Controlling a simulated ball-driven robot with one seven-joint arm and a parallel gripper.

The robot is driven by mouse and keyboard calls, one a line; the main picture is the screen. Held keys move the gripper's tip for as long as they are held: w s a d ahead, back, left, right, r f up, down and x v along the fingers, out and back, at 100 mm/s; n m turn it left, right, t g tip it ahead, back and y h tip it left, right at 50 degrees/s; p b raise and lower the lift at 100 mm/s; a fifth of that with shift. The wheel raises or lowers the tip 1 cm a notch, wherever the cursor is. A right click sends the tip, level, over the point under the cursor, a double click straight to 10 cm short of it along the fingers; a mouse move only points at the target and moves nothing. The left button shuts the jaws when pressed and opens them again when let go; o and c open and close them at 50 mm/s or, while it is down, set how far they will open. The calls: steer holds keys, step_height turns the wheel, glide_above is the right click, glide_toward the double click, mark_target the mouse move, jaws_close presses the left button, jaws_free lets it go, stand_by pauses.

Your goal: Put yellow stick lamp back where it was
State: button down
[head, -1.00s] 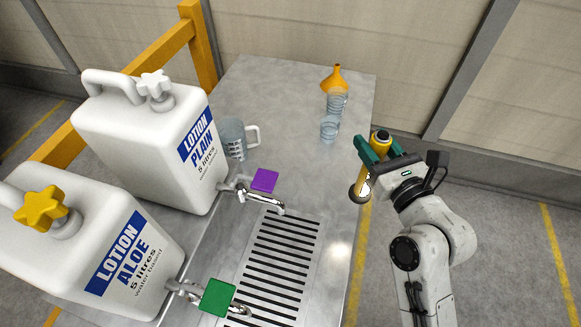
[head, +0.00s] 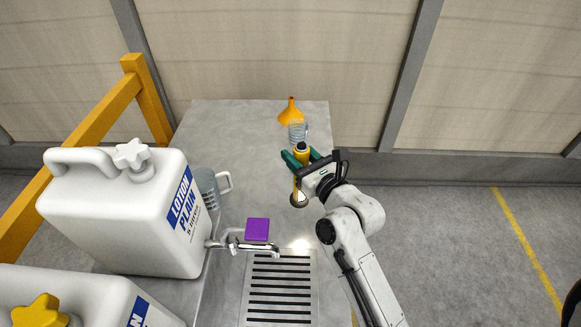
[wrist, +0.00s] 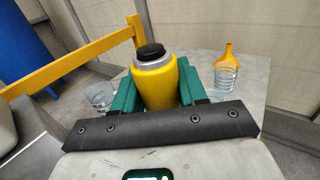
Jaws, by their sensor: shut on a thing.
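In the wrist view the lamp (wrist: 158,84) stands upright between the green fingers (wrist: 158,90). In the head view the lamp is over the right part of the metal table (head: 235,125). I cannot tell whether its lower end touches the table.
A measuring jug (head: 208,188) is left. The middle is clear.

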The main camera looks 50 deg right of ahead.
steer(key=w+d+f+b, duration=0.2)
steer(key=w+f, duration=0.2)
steer(key=f, duration=0.4)
steer(key=shift+f, duration=0.3)
steer(key=shift+b, duration=0.3)
steer(key=c, duration=0.6)
jaws_free()
steer(key=shift+f, duration=0.2)
steer(key=shift+s+r, duration=0.15)
steer(key=b+v, duration=0.2)
steer(key=v, duration=1)
